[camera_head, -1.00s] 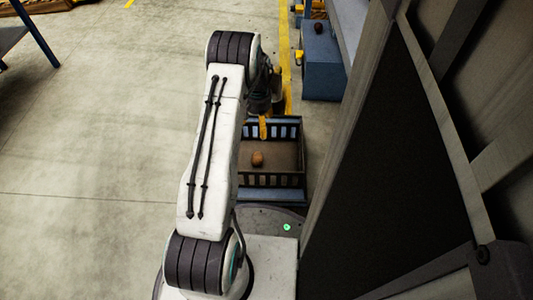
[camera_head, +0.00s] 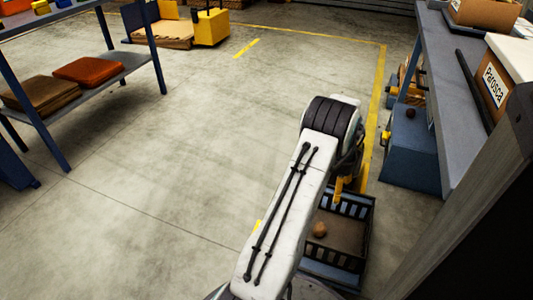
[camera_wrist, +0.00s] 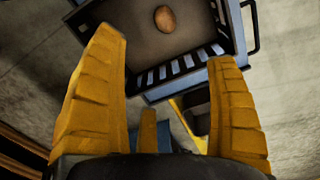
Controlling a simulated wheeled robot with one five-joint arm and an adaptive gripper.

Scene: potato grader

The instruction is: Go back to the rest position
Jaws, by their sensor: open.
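My gripper (camera_wrist: 168,110) is open in the wrist view, its yellow fingers spread wide with nothing between them. In the head view my gripper (camera_head: 340,188) shows only in part as yellow beyond my arm, near the crate's far edge. A dark slatted crate (camera_head: 362,222) stands below it. One brown potato (camera_head: 320,229) lies on the crate floor, and part of the crate is hidden by my arm. The wrist view also shows the potato (camera_wrist: 165,19) and the crate's slatted wall (camera_wrist: 182,66), apart from the fingers.
A blue box (camera_head: 410,160) with a dark round thing on it stands at right, by a grey-topped bench (camera_head: 462,90). A blue shelf (camera_head: 130,62) with folded sacks is at left. A yellow cart (camera_head: 211,27) is at the back. The floor in the middle is clear.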

